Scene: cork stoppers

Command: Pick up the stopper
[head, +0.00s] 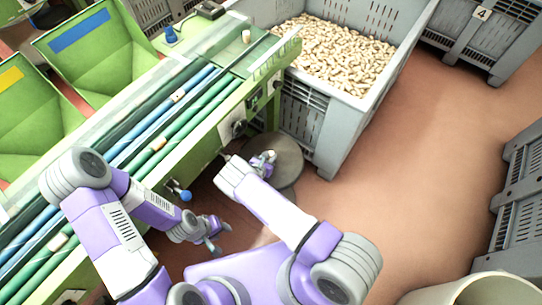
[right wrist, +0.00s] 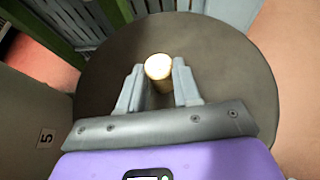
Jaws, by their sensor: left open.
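A pale cork stopper (right wrist: 158,67) stands between the fingers of my right gripper (right wrist: 159,80) in the right wrist view. The fingers press against it on both sides. Behind it is a round dark grey disc top (right wrist: 225,75); whether the stopper touches it is unclear. In the head view my right gripper (head: 264,161) is over this disc (head: 288,158), and its stopper is too small to make out. My left gripper (head: 219,238) is open and empty, low beside the green conveyor.
A green conveyor (head: 225,120) with blue and green rollers carries several loose stoppers (head: 158,143). A grey crate (head: 345,120) full of stoppers stands behind the disc. More grey crates (head: 520,210) are at the right. The brown floor (head: 430,170) between is clear. A pale bin (head: 480,290) is at bottom right.

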